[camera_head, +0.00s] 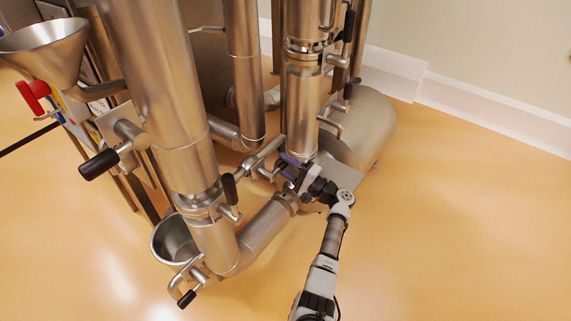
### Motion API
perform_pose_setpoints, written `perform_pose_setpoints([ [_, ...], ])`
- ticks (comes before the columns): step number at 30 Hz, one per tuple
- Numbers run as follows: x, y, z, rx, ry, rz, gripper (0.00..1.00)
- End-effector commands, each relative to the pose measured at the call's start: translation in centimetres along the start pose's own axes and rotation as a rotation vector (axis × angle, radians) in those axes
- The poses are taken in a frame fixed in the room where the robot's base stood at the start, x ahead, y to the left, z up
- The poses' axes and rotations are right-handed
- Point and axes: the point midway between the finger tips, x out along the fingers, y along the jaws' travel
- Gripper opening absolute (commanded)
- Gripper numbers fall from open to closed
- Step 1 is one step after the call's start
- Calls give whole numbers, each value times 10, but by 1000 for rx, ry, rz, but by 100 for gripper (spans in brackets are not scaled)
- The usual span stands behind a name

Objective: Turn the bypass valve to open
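My gripper (282,167), with purplish finger parts, is at the low pipework in the middle of the view, in front of a vertical steel pipe. It is beside a small steel fitting (250,168) on a thin cross pipe. The fingers are small and partly hidden, so I cannot tell whether they are open or shut or touch anything. No label marks the bypass valve, so I cannot tell which valve it is. A black-handled valve (229,188) stands left of my gripper, its handle close to upright beside the large front pipe.
A steel funnel (42,50) and a red handle (33,96) are at upper left. Other black handles (100,164) and (187,298) stick out at the left and lower left. A steel cylinder (365,130) lies behind my gripper. The orange floor is clear at right.

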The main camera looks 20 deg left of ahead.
Motion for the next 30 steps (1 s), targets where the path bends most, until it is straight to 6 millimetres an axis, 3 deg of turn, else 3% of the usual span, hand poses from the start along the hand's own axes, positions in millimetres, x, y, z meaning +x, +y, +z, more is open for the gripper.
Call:
perform_pose_setpoints([
  [17, -7, -2, -1, -4, 1, -3, 42],
  [20, -22, -3, -1, -5, 2, -3, 42],
  [30, -99, -2, -1, -4, 3, -3, 42],
])
